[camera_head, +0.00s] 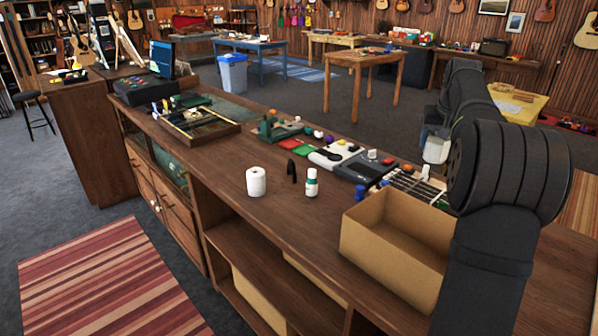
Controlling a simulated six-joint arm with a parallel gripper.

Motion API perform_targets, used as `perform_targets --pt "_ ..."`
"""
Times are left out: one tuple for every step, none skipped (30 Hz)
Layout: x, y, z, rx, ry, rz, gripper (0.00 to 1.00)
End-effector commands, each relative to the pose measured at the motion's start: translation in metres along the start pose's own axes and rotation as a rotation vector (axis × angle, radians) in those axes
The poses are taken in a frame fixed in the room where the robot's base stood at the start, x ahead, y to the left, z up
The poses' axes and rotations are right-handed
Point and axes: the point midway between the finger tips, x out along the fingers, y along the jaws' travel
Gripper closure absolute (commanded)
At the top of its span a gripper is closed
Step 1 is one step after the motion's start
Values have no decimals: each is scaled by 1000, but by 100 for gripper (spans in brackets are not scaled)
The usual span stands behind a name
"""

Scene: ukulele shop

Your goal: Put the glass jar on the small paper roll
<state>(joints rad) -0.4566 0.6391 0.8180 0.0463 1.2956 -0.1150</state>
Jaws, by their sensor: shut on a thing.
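The small paper roll (256,182) is a white cylinder standing upright on the brown counter, left of a small black clip-like thing and a white bottle. A pale, see-through jar-like thing (437,149) shows at the right, just left of my dark arm; it looks like the glass jar. My gripper (431,132) seems to be the small dark grey part just above it, shut on it. The arm hides much of this area, so the fingertips are not clear. The jar is well to the right of the roll and apart from it.
A white bottle (311,183) with a green label stands right of the roll. An open cardboard box (375,255) sits at the front right. A wooden tray (200,122) lies farther left. Pedals and small parts line the far edge. The counter (222,178) left of the roll is clear.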

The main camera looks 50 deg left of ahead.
Motion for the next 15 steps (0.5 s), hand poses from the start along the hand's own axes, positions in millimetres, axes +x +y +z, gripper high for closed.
perform_targets --pt "3 -31 -9 -44 2 -18 80" --pt "4 -47 -13 -67 2 -27 80" --pt "5 -68 -17 -97 3 -40 80" --pt "7 -84 -20 -120 1 -49 80" --pt "8 -100 -23 -143 1 -59 80" --pt "8 -122 -25 -173 2 -71 80" --pt "9 -138 -27 -195 2 -80 80" --pt "10 -154 -28 -218 2 -89 80" --pt "10 -176 -29 -247 2 -101 80" --pt "10 -192 -30 -269 2 -110 80" --pt "10 -208 -30 -291 2 -119 80" --pt "9 -230 -29 -320 3 -131 80" --pt "10 -247 -28 -342 1 -140 80" --pt "9 -262 -26 -363 2 -149 80" --pt "8 -283 -24 -390 3 -160 80"
